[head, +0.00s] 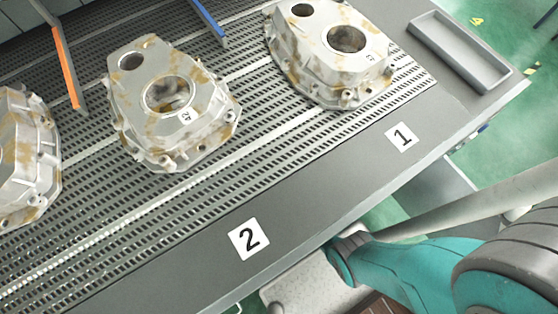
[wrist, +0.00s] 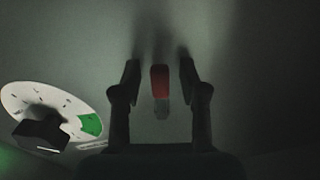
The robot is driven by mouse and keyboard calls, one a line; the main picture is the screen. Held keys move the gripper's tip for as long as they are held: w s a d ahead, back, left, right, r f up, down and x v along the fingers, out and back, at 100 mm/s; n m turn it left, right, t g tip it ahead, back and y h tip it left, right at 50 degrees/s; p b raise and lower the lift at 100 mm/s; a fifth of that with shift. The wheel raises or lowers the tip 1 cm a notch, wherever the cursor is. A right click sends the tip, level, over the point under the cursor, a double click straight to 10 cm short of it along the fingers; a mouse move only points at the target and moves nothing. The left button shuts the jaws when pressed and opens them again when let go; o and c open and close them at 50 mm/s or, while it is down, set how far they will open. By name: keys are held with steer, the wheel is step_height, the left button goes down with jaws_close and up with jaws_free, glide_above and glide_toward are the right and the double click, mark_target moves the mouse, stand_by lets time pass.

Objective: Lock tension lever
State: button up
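A small lever (wrist: 160,82) with a red grip and a paler lower end shows in the wrist view, against a dark grey surface. My gripper (wrist: 160,70) is open, with one finger on each side of the red grip. A dark gap shows between the lever and each finger, so neither finger appears to touch it. In the head view my gripper and the lever are hidden; my teal arm reaches down by the table's front edge.
A white dial (wrist: 52,108) with a green sector and a black knob (wrist: 40,133) is left of my gripper. In the head view, castings (head: 170,100) stand on a slotted grey table (head: 185,235) with labels 1 and 2. An empty grey tray (head: 460,50) is at the right.

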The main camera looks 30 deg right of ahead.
steer(key=shift+s, duration=0.1)
steer(key=s, duration=1.2)
steer(key=shift+w, duration=0.1)
steer(key=c, duration=0.6)
steer(key=shift+w+a+r+n, duration=0.1)
steer(key=shift+r+n, duration=0.1)
steer(key=shift+n, duration=0.1)
jaws_close()
steer(key=a+n+h, duration=0.1)
steer(key=n, duration=0.4)
steer(key=a+r+n+g+h, duration=0.1)
steer(key=a+n, duration=0.1)
steer(key=n, duration=0.3)
steer(key=a+r+n+h, duration=0.1)
steer(key=n, duration=0.4)
steer(key=shift+w+a+h, duration=0.25)
steer(key=shift+a+h, duration=0.05)
steer(key=shift+h, duration=0.1)
